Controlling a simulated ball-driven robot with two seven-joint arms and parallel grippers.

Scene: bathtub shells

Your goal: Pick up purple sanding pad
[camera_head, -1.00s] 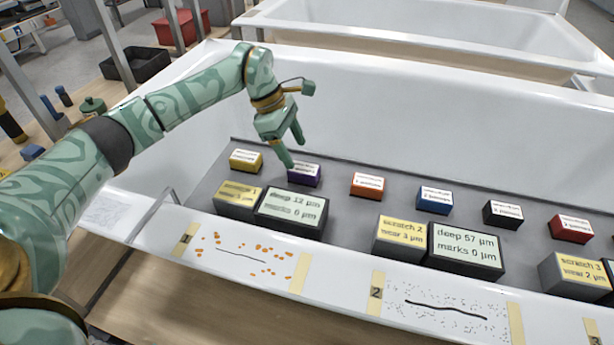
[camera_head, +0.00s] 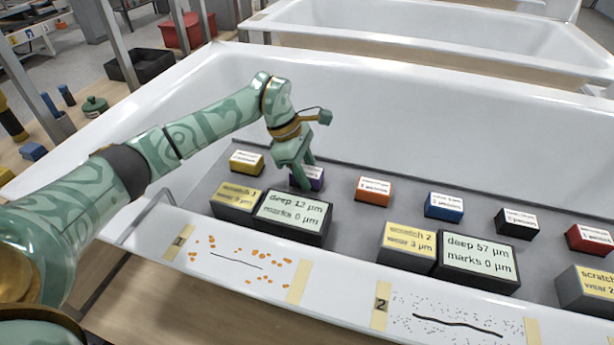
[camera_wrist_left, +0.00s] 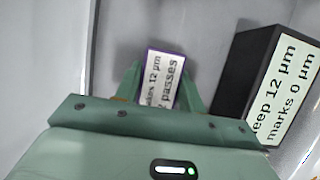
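The purple sanding pad (camera_head: 317,183) is a small block with a white label, on the grey mat in the tub, partly hidden by my left gripper (camera_head: 305,177) in the head view. In the left wrist view the pad (camera_wrist_left: 161,66) shows its label, reading 12 µm and passes, with a thin purple rim. The fingers of my left gripper (camera_wrist_left: 161,88) are apart, one on each side of the pad's near part. I see no clear sign that they press on it. My right gripper is not in view.
A dark display block (camera_head: 291,217) reading "deep 12 µm" stands close in front of the pad; it is also at right in the wrist view. A yellow pad (camera_head: 247,162) lies left, an orange pad (camera_head: 374,191) right. The tub's back wall rises behind.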

